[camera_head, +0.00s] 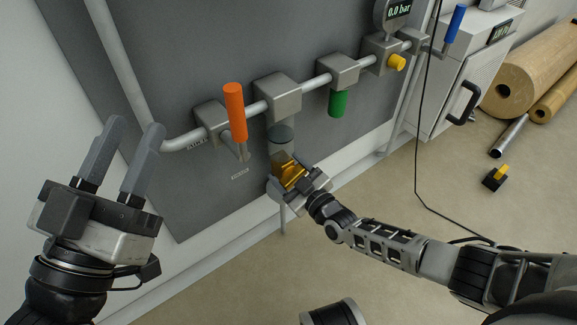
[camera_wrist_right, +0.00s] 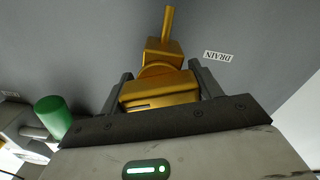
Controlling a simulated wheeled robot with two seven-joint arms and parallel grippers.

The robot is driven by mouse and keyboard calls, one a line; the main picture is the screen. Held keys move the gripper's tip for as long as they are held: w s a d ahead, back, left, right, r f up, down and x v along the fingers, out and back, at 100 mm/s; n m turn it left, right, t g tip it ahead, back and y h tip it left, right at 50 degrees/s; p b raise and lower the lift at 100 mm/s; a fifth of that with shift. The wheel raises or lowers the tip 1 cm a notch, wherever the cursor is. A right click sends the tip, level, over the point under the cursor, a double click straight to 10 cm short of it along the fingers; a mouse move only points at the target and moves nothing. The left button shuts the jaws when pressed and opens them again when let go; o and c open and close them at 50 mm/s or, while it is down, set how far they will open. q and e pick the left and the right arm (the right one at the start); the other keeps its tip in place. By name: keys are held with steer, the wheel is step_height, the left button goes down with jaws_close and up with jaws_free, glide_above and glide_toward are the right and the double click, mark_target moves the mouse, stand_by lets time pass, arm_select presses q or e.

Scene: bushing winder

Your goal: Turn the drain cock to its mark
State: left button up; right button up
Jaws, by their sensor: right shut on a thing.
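The brass drain cock (camera_wrist_right: 162,92) fills the middle of the right wrist view, with its thin stem pointing up. A white DRAIN label (camera_wrist_right: 217,56) is on the grey panel to its right. My right gripper (camera_wrist_right: 161,84) is shut on the cock's body, a finger on each side. In the head view the cock (camera_head: 289,170) sits low on the panel under the clear bowl, partly hidden by my right gripper (camera_head: 284,177). I cannot make out its mark. My left gripper (camera_head: 132,148) is open and empty, off to the left.
Above run a pipe with grey blocks, an orange lever (camera_head: 235,110), a green knob (camera_head: 338,103), a yellow knob (camera_head: 397,62), a blue lever (camera_head: 455,24) and a gauge (camera_head: 396,12) reading 0.0 bar. A cabinet (camera_head: 455,95) and cardboard rolls (camera_head: 530,72) stand right. A black cable hangs there.

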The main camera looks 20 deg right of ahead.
steer(key=shift+n, duration=0.4)
arm_select(q)
steer(key=shift+f+n+g, duration=0.3)
steer(key=shift+f, duration=0.05)
arm_select(e)
steer(key=o, duration=1)
